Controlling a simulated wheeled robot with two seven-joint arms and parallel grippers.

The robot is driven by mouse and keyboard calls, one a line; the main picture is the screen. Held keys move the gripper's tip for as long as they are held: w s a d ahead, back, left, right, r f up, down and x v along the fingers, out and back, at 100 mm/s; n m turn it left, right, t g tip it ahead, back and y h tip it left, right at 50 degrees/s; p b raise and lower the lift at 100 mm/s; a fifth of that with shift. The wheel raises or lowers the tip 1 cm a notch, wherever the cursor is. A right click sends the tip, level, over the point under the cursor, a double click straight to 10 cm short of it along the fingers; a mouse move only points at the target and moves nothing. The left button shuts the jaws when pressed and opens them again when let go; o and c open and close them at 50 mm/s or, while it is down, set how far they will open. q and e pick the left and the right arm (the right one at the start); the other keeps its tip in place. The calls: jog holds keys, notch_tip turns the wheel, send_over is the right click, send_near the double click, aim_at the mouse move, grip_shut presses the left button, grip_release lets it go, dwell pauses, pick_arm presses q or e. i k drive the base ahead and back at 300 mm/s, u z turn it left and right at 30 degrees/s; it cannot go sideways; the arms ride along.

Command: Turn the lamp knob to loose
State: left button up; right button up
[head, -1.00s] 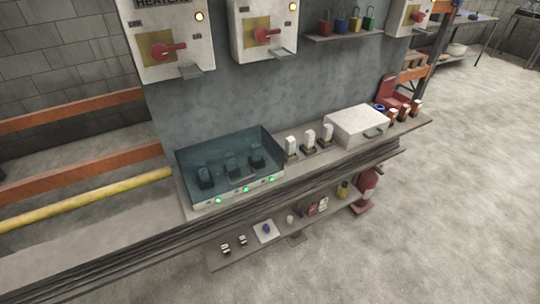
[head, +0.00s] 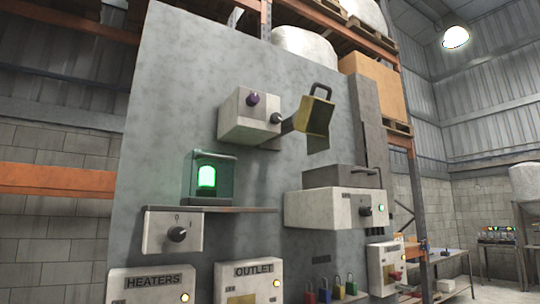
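A lit green lamp (head: 207,178) sits under a clear cover on a small shelf on the grey panel. Below it is a white box with a black knob (head: 177,234), with small marks above it. Higher up, a white box (head: 246,115) carries a purple knob (head: 253,99) and a black knob (head: 277,118). Neither gripper is in view.
A tilted yellowish plate with a black handle (head: 314,114) juts out beside the upper box. Boxes marked HEATERS (head: 152,281) and OUTLET (head: 254,270) are at the bottom. Several coloured padlocks (head: 325,291) are right of them. Orange racking stands behind.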

aim_at(276, 118)
jog(key=z, duration=1.4)
jog(key=i, duration=2.15)
jog(key=u, duration=3.6)
